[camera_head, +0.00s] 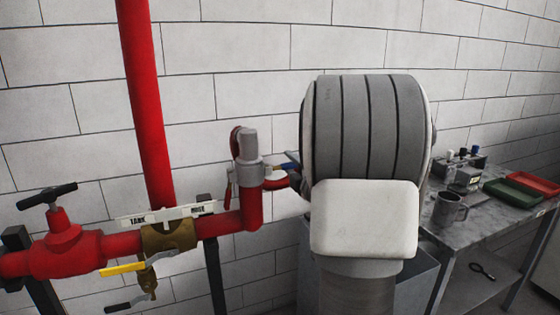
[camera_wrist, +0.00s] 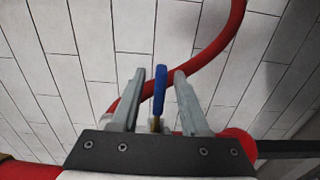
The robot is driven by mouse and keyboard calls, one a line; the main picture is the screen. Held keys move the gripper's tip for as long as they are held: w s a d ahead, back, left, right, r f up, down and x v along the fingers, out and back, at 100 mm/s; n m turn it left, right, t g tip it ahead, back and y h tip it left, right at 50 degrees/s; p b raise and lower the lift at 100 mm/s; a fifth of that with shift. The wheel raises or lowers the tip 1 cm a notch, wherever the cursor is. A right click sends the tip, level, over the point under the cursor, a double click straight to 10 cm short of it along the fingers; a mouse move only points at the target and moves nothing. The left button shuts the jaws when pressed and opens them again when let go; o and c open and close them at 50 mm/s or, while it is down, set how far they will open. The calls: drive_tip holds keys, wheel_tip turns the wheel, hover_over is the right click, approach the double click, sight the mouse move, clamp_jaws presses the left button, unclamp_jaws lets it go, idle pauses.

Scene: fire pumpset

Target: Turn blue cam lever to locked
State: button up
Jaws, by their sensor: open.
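The blue cam lever (camera_wrist: 160,90) stands upright in the wrist view, above a small brass-coloured part. My gripper (camera_wrist: 159,74) is open, with one finger on each side of the lever. A gap shows between the lever and each finger; I cannot tell its exact depth between them. In the head view only a small blue bit of the lever (camera_head: 289,165) shows, beside a grey fitting (camera_head: 248,148) on the red pipework. My own arm hides the gripper and most of the lever there.
A red hose (camera_wrist: 215,52) curves behind the fingers. Left of the arm are a red valve with a black handle (camera_head: 47,196), a brass valve (camera_head: 168,237) and a yellow lever (camera_head: 122,268). A table (camera_head: 483,235) at right holds a mug (camera_head: 449,209) and trays (camera_head: 513,192).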

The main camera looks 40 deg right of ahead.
drive_tip(key=shift+x, duration=1.2)
clamp_jaws()
idle(0.6)
